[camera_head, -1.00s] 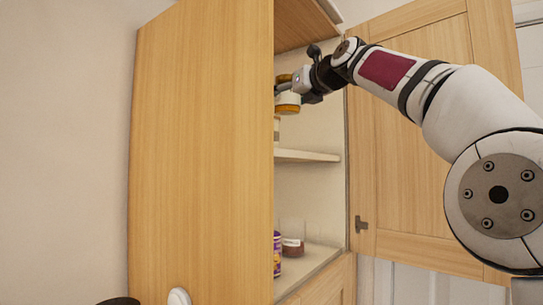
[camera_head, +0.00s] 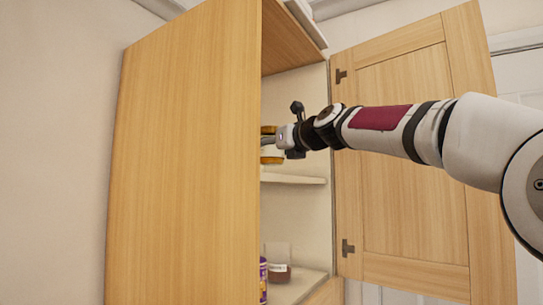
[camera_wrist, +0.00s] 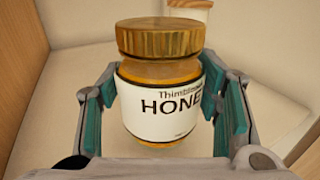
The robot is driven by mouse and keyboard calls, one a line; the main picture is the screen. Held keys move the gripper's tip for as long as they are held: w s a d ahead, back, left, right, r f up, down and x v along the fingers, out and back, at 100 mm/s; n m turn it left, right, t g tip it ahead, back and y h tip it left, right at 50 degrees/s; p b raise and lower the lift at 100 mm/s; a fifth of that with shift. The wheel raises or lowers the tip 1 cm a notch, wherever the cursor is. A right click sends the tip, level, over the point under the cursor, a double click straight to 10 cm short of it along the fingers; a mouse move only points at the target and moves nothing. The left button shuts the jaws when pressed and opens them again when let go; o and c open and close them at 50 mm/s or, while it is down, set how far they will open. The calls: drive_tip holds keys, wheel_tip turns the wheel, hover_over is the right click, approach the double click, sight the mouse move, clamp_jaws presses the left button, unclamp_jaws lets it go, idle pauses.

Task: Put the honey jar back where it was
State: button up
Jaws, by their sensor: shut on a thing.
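The honey jar, with a gold lid, white label and amber contents, stands upright between the fingers in the wrist view (camera_wrist: 160,95). My gripper (camera_wrist: 165,115) is shut on it, with teal pads at both sides. In the head view my gripper (camera_head: 275,142) is inside the open cabinet, above the middle shelf (camera_head: 295,179). The amber lower part of the jar shows there (camera_head: 272,158), partly hidden by the left door. I cannot tell whether the jar's base touches the shelf.
The left door (camera_head: 185,170) hides much of the cabinet; the right door (camera_head: 410,150) stands open behind my arm. A pale jar with a tan lid (camera_wrist: 188,22) stands beyond the honey jar.

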sight(279, 154)
drive_tip(key=shift+f+p, duration=0.4)
drive_tip(key=shift+f, duration=0.9)
drive_tip(key=o, duration=1.8)
drive_tip(key=shift+f, duration=0.15)
drive_tip(key=shift+o, duration=0.2)
drive_tip(key=shift+v, duration=0.9)
drive_tip(key=p+v, duration=0.4)
drive_tip(key=v, duration=0.6)
drive_tip(key=shift+s+d, duration=0.1)
drive_tip(key=shift+s, duration=0.1)
